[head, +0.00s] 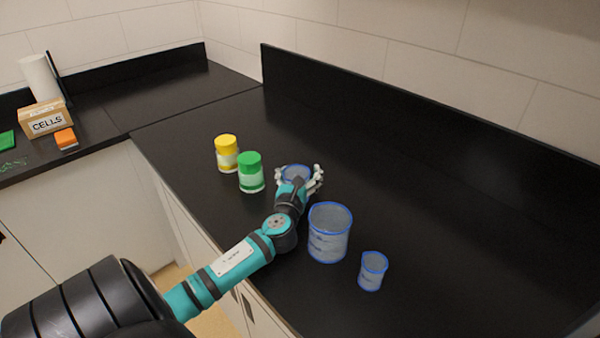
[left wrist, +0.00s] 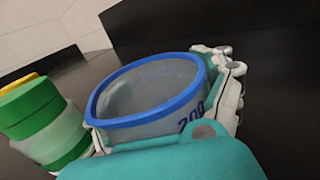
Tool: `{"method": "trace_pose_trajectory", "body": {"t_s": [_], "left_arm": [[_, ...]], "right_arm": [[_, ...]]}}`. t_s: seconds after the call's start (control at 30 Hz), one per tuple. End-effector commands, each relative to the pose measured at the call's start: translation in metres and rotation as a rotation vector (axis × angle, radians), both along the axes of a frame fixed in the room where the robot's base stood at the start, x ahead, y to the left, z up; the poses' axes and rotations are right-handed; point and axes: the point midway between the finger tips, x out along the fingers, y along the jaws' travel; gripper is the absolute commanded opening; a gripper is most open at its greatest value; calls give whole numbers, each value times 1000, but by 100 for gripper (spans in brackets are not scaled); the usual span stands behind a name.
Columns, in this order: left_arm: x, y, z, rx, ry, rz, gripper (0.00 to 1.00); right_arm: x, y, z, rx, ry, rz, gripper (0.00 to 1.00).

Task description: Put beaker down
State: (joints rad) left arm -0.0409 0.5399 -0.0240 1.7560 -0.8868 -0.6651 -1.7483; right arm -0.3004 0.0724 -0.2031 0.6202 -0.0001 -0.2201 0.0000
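A clear beaker with a blue rim (head: 297,172) is at my left gripper (head: 300,184), on or just above the black counter. In the left wrist view the beaker (left wrist: 150,95) fills the middle, upright or slightly tilted, with the mark "200" on its side. The gripper's fingers lie on both sides of it, and the grip looks closed around its wall. The beaker's base is hidden by the gripper, so I cannot tell whether it touches the counter. My right gripper is not in view.
A larger beaker (head: 329,232) and a small beaker (head: 372,271) stand at the right of my arm. A green-lidded jar (head: 250,172) and a yellow-lidded jar (head: 227,153) stand at the left. The black counter (head: 430,210) is clear farther right.

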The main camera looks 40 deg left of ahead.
Motion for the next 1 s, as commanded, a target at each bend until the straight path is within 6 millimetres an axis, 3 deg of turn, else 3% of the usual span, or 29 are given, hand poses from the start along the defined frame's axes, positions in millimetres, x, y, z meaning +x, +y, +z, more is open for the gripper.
{"method": "trace_pose_trajectory", "body": {"t_s": [0.1,0.47,1.0], "left_arm": [[0,0,0,0,0,0,91],[-3,-2,2,0,1,-1,91],[-90,-54,2,-1,1,-1,91]], "right_arm": [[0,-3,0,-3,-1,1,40],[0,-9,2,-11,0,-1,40],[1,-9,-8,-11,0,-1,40]]}}
